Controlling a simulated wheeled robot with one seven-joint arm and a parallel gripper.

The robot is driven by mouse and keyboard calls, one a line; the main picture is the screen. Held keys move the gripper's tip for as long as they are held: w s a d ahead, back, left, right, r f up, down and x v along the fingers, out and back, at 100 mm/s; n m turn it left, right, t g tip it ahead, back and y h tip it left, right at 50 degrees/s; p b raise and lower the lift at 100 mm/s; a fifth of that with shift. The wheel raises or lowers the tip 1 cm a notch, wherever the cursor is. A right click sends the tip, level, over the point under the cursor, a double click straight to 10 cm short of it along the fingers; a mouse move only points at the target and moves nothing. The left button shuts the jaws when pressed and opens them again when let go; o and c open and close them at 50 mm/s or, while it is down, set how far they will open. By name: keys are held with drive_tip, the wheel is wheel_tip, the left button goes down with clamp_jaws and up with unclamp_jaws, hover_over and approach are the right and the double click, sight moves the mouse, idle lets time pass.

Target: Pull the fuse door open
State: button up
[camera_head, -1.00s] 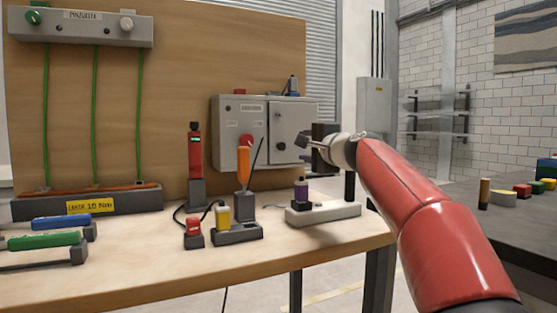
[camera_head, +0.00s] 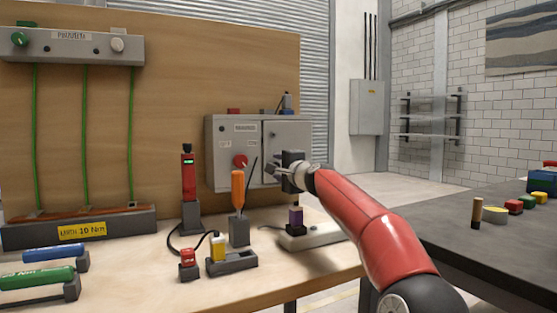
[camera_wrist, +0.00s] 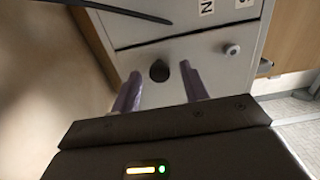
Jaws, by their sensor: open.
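The grey fuse box (camera_head: 222,172) stands at the back right of the workbench, against the wooden panel. Its fuse door (camera_head: 289,135) is the right-hand front panel and looks shut. My gripper (camera_head: 270,170) is in front of the lower part of this door, hiding some of it. In the wrist view a round black knob (camera_wrist: 159,71) sits on the door (camera_wrist: 195,70), with a small pale lock (camera_wrist: 232,49) off to its right. My gripper's two purplish fingers (camera_wrist: 160,72) are open and point at the door, one on each side of the knob. I cannot tell whether they touch it.
A red rotary switch (camera_head: 240,160) is on the box's left half. An orange-handled screwdriver (camera_head: 238,190) stands in a holder in front of it. A purple-topped piece (camera_head: 296,217) on a white base (camera_head: 322,236) is below my gripper. A dark table (camera_head: 450,225) stands at the right.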

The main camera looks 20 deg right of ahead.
drive_tip(key=shift+w, duration=0.4)
drive_tip(key=shift+c, duration=0.4)
clamp_jaws()
drive_tip(key=s+d+n+g+y+b, duration=0.1)
drive_tip(key=s+d+n+y, duration=0.2)
drive_tip(key=y, duration=0.4)
drive_tip(key=shift+s+n+g, duration=0.4)
drive_tip(key=shift+s+n, duration=0.5)
drive_tip(key=shift+s, duration=0.25)
drive_tip(key=shift+d, duration=0.1)
drive_tip(key=shift+o, duration=0.4)
unclamp_jaws()
